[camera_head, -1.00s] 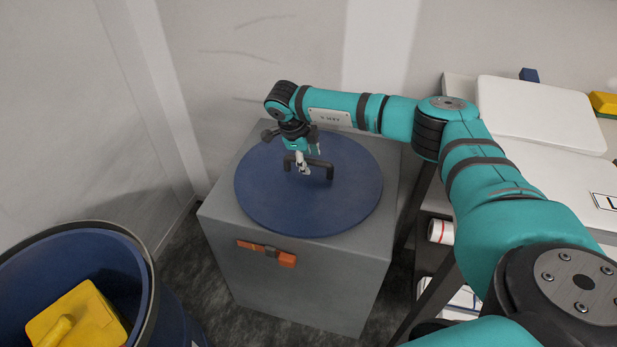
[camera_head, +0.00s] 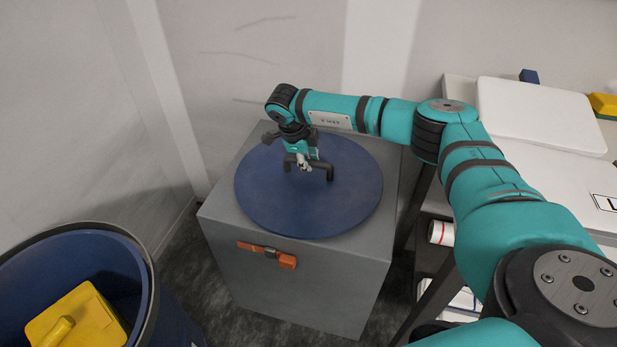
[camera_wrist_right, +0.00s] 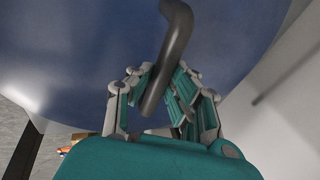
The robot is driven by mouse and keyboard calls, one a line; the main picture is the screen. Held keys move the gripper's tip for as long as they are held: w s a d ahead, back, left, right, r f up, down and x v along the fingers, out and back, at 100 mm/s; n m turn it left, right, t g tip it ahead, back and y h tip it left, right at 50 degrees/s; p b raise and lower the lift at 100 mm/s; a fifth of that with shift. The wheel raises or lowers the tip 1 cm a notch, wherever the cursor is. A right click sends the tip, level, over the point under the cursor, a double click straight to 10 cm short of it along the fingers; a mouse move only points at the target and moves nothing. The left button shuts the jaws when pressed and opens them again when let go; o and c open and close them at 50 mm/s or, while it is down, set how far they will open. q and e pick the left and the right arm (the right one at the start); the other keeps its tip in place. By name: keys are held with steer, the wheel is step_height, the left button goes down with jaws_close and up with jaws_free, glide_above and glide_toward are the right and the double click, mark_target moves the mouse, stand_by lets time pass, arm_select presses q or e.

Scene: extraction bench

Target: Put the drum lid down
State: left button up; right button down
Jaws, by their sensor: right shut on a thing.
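The drum lid (camera_head: 335,205) is a round dark blue disc with a dark bar handle (camera_head: 322,166). It lies flat on top of a grey box (camera_head: 225,205), or so close above it that I see no gap. My right gripper (camera_head: 303,165) is shut on the handle from above. In the right wrist view the handle (camera_wrist_right: 168,70) runs between the fingers of the right gripper (camera_wrist_right: 155,100), with the blue lid (camera_wrist_right: 80,50) behind. The open blue drum (camera_head: 140,262) stands at the lower left. My left gripper is out of view.
A yellow object (camera_head: 80,318) is inside the drum. An orange latch-like strap (camera_head: 266,252) is on the box front. On the right is a white bench (camera_head: 560,185) with a white pad (camera_head: 540,115). Walls stand close behind and left.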

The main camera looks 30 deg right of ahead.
steer(key=shift+w+r, duration=0.1)
steer(key=shift+r, duration=0.05)
steer(key=shift+r, duration=1.65)
steer(key=shift+s+a+r+p, duration=0.1)
steer(key=shift+s+a+p, duration=0.1)
steer(key=shift+s+p, duration=0.1)
arm_select(q)
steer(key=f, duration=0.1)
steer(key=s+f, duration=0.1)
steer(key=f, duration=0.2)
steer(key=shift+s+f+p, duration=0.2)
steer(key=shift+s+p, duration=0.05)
steer(key=shift+p, duration=0.15)
arm_select(e)
steer(key=s+a, duration=0.3)
steer(key=s, duration=0.4)
steer(key=s+a+r, duration=0.1)
steer(key=s+a, duration=0.3)
steer(key=s, duration=0.2)
steer(key=shift+s+r, duration=0.2)
steer(key=shift+s, duration=0.2)
